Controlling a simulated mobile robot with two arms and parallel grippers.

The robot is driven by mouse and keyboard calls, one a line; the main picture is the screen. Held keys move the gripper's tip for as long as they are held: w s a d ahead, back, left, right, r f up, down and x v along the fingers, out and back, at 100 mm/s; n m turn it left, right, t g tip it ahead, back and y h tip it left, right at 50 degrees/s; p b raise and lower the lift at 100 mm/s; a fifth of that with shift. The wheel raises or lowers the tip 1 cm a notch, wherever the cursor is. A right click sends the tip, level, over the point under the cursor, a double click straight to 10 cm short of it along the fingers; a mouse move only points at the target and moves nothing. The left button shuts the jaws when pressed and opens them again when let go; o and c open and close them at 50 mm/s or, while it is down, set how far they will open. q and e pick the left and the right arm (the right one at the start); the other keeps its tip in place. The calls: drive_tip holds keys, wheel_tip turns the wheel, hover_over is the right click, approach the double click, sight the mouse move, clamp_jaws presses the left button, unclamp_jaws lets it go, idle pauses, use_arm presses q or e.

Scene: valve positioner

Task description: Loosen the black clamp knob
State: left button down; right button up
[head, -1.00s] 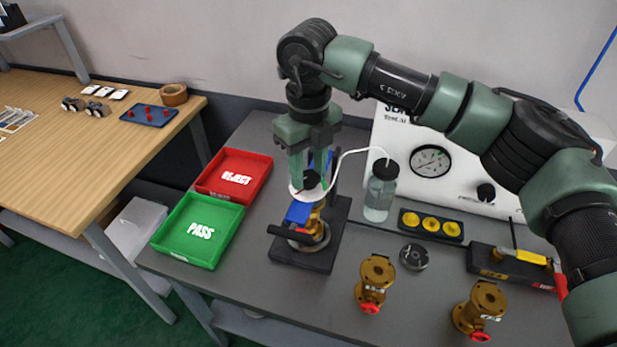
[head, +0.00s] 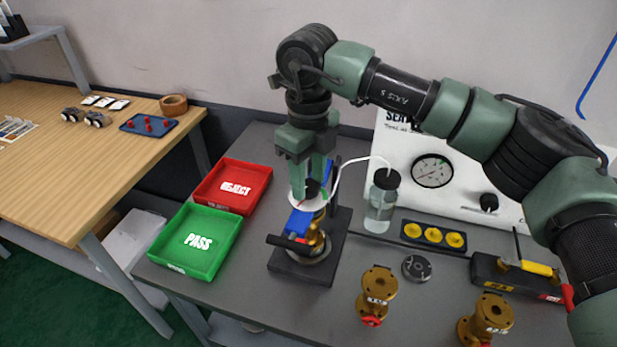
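The black clamp knob (head: 313,187) sits at the top of the dark clamp fixture (head: 337,232), just above a white disc (head: 308,204). A brass valve (head: 317,240) stands in the fixture below the disc, with blue parts beside it. My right gripper (head: 309,190) points straight down at the knob, its green fingers on either side of it. The fingers partly hide the knob, and I cannot tell whether they press on it. My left gripper is out of view.
A clear bottle (head: 378,213) with a white tube stands close on the right. Two loose brass valves (head: 378,283) (head: 493,308) stand at the front right.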

sight(309, 185)
drive_tip(key=shift+o, duration=1.1)
wheel_tip(309, 185, up, 8)
drive_tip(key=shift+f+b, duration=0.1)
drive_tip(key=shift+b, duration=0.5)
